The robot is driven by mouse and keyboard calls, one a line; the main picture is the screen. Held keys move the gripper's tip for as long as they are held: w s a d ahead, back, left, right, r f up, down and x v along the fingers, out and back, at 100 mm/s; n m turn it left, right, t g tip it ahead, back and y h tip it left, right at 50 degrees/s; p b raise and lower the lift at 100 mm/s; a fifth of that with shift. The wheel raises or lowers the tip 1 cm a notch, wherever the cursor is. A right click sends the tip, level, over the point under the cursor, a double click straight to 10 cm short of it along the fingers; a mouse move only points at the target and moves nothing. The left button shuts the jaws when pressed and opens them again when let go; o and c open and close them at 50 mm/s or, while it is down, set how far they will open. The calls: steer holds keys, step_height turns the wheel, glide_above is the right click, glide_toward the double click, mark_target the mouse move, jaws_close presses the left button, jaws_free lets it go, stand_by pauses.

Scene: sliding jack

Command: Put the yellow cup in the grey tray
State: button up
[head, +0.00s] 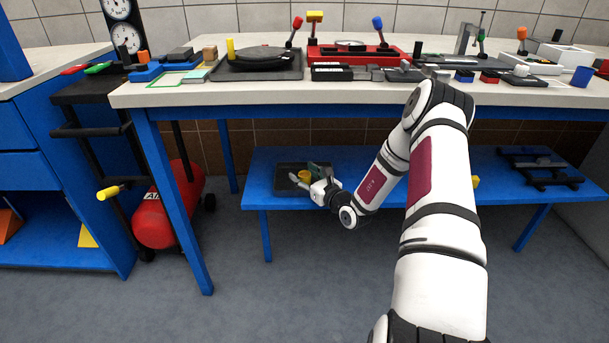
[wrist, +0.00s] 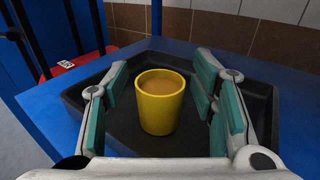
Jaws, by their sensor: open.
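The yellow cup (wrist: 160,103) stands upright inside the dark grey tray (wrist: 258,92) in the wrist view, with brown content showing in its top. My gripper (wrist: 163,90) is open, with one green-padded finger on each side of the cup and a visible gap at both sides. In the head view, the tray (head: 283,180) lies on the blue lower shelf at its left end. The cup (head: 305,176) shows there partly hidden by my gripper (head: 303,177).
The blue lower shelf (head: 370,192) runs under the workbench (head: 350,93), which is crowded with tools and blocks. A blue table leg (head: 172,200) and a red air tank (head: 160,215) stand to the left. A dark rack (head: 545,168) sits on the shelf's right end.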

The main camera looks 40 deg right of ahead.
steer(key=shift+r, duration=0.25)
steer(key=shift+s+r+p, duration=0.1)
steer(key=shift+s+p, duration=0.2)
steer(key=s+p, duration=0.3)
steer(key=s, duration=0.8)
steer(key=w+a+r+n+g+y, duration=0.1)
steer(key=a+r+n+g+y, duration=0.2)
steer(key=a+r+n+y, duration=1.15)
steer(key=s+a+r+n+g, duration=0.4)
steer(key=s+a+r+g, duration=0.15)
steer(key=a, duration=0.25)
steer(key=s+a+r+n+g, duration=0.35)
steer(key=a+r, duration=0.25)
steer(key=a, duration=0.3)
steer(key=s+a+r+n+g+h, duration=0.2)
steer(key=s+a+n+g+h, duration=0.15)
steer(key=s, duration=0.55)
steer(key=s+a+r+n+g+h, duration=0.1)
steer(key=s+a+n+g+h, duration=0.1)
steer(key=s+n+g, duration=0.45)
steer(key=s+d+n+t+h, duration=0.3)
steer(key=s+d+h, duration=0.6)
steer(key=s, duration=0.4)
steer(key=shift+s+d+n+t, duration=0.15)
steer(key=shift+s+n+t, duration=0.25)
steer(key=shift+t, duration=0.5)
